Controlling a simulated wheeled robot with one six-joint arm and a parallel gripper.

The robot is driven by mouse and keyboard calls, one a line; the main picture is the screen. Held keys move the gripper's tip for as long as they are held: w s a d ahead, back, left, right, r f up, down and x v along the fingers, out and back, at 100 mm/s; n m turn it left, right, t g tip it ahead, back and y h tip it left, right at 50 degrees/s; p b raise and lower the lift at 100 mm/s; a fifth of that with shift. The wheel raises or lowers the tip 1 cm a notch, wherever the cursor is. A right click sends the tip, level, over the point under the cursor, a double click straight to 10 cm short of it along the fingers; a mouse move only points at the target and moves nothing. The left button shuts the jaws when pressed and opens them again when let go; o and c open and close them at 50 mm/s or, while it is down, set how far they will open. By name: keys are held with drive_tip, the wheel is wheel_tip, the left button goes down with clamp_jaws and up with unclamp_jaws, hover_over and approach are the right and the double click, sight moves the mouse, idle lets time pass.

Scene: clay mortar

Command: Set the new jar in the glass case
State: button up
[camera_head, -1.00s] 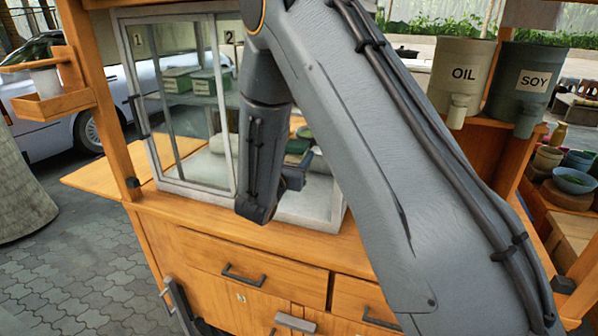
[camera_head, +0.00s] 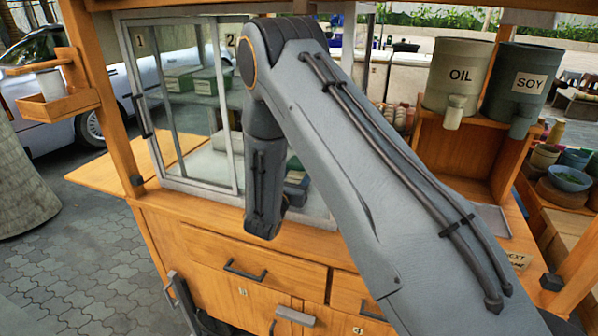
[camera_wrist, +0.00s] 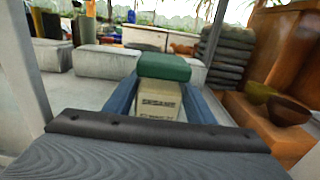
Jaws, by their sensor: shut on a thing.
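A jar labelled SESAME (camera_wrist: 160,101) with a green lid (camera_wrist: 164,67) stands between the blue fingers of my gripper (camera_wrist: 160,88) in the wrist view. The gripper is shut on it. The glass case (camera_head: 232,200) has a pale frame and panes marked 1 and 2. In the head view my arm covers its right part, and the gripper (camera_head: 297,185) shows only partly, at the case's right-hand opening. In the wrist view a pale frame post (camera_wrist: 22,75) is at the left. I cannot tell whether the jar touches the case floor.
Green-lidded boxes (camera_head: 183,79) sit inside the case on the left. Pale blocks (camera_wrist: 112,60) lie ahead in the wrist view, with a dark stack (camera_wrist: 226,50) and brown bowls (camera_wrist: 288,109) to the right. OIL (camera_head: 457,75) and SOY (camera_head: 526,83) containers stand right.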

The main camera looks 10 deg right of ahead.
drive_tip(key=shift+f, duration=0.2)
drive_tip(key=o, duration=1.4)
drive_tip(key=shift+c, duration=0.2)
drive_tip(key=shift+r, duration=0.2)
drive_tip(key=b+v, duration=0.2)
drive_tip(key=v, duration=1)
drive_tip(key=shift+b, duration=0.35)
